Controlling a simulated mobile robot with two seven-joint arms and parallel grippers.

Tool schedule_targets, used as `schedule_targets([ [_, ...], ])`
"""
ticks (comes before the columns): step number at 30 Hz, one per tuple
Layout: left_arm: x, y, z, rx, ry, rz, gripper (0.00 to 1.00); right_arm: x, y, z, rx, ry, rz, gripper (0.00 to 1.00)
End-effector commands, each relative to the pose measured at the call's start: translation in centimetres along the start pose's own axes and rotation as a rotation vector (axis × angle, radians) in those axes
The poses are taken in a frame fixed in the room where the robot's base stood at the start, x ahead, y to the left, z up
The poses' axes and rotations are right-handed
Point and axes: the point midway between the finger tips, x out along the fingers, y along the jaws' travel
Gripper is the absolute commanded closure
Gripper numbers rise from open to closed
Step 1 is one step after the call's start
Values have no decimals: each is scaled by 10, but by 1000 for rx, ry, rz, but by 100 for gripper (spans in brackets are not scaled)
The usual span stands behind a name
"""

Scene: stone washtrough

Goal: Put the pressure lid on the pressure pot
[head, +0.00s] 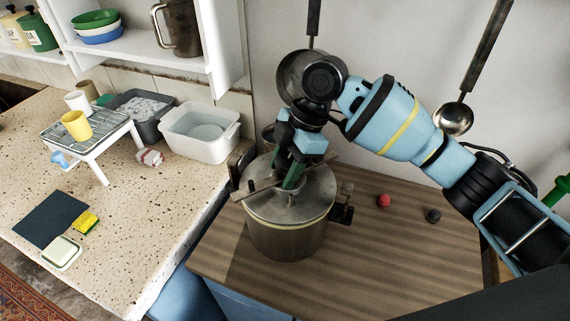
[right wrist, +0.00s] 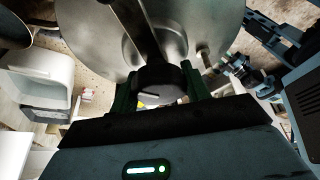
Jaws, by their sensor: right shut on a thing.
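The pressure pot (head: 288,240) is a round metal pot standing on the brown wooden worktop. The pressure lid (head: 318,200) is a metal disc with a long bar across its top, and it lies over the pot's mouth. I cannot tell whether it is fully seated on the rim. My right gripper (head: 293,178) comes down from above and is shut on the lid's middle. In the right wrist view the lid (right wrist: 88,38) fills the top, with its dark knob and bar between the green fingers of the gripper (right wrist: 158,92). My left gripper cannot be made out.
A red ball-like thing (head: 384,201) and a dark one (head: 434,215) lie right of the pot. A ladle (head: 453,118) hangs on the wall behind. Left, the speckled counter holds a white basin (head: 200,132) and a small rack (head: 90,135). The worktop's front right is clear.

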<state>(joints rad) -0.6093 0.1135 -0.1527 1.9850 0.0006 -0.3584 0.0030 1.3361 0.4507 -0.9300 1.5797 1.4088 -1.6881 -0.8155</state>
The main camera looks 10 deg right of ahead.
Motion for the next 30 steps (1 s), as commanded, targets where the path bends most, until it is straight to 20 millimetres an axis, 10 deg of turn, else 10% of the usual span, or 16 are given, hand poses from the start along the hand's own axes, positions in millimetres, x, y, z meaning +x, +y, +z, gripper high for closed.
schedule_targets([
  [30, -1, 0, -6, 2, 11, -1, 64, 1, 0, 0, -3, 2, 4, 100],
])
